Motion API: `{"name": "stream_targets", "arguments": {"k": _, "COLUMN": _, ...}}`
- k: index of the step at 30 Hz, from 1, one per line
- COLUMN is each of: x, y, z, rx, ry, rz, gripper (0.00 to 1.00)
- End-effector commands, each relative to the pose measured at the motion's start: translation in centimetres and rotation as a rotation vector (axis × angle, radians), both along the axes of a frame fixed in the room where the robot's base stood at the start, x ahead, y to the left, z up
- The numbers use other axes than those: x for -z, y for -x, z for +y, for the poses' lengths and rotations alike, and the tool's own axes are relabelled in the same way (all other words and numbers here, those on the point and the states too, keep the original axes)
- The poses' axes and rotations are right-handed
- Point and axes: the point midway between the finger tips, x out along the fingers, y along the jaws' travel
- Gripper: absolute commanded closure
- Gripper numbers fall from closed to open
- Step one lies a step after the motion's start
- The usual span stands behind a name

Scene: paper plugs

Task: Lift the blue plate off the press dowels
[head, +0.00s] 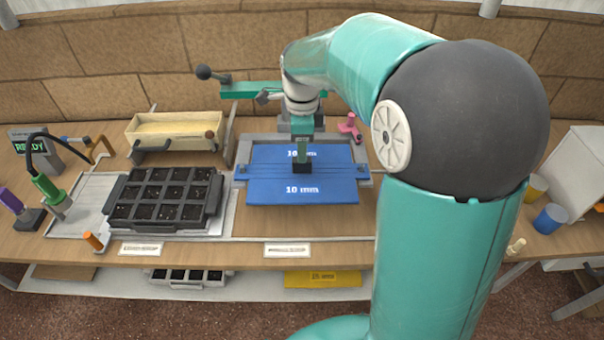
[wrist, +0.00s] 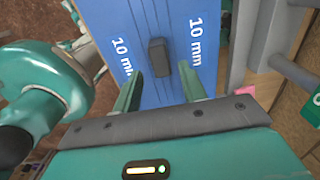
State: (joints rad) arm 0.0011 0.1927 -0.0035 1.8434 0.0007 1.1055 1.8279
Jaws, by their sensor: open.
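The blue plate (head: 283,190), marked "10 mm" on both halves, lies flat in the grey press frame (head: 230,188) in the middle of the bench. It also fills the upper middle of the wrist view (wrist: 175,20). A dark block-shaped handle (wrist: 158,57) stands up at the plate's centre. My gripper (head: 302,160) is above the plate's middle in the head view. In the wrist view its two green fingers (wrist: 160,90) are open, spread to either side of the handle's line, with nothing between them. I cannot tell the dowels apart clearly.
A black seedling tray (head: 165,212) with soil stands left of the press. A wooden box (head: 172,130) is behind it. A pink part (head: 349,128) sits behind the press at right. A blue cup (head: 549,219) and a yellow cup (head: 535,187) stand at far right. A yellow plate (head: 323,279) lies on the lower shelf.

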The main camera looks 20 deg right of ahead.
Motion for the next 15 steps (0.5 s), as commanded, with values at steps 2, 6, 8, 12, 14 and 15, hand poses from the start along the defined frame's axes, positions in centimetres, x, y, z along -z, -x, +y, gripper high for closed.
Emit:
{"name": "stream_targets", "arguments": {"k": 2, "x": 0.2, "y": 0.0, "z": 0.0, "rx": 0.0, "ry": 0.0, "rz": 0.0, "gripper": 0.58}}
{"name": "stream_targets", "arguments": {"k": 6, "x": 0.7, "y": 0.0, "z": 0.0, "rx": 0.0, "ry": 0.0, "rz": 0.0, "gripper": 0.58}}
{"name": "stream_targets", "arguments": {"k": 8, "x": 1.0, "y": 0.0, "z": 0.0, "rx": 0.0, "ry": 0.0, "rz": 0.0, "gripper": 0.58}}
{"name": "stream_targets", "arguments": {"k": 12, "x": 1.6, "y": 0.0, "z": 0.0, "rx": 0.0, "ry": 0.0, "rz": 0.001, "gripper": 0.58}}
{"name": "stream_targets", "arguments": {"k": 14, "x": 1.9, "y": 0.0, "z": 0.0, "rx": 0.0, "ry": 0.0, "rz": 0.001, "gripper": 0.58}}
{"name": "stream_targets", "arguments": {"k": 15, "x": 2.1, "y": 0.0, "z": 0.0, "rx": 0.0, "ry": 0.0, "rz": 0.001, "gripper": 0.58}}
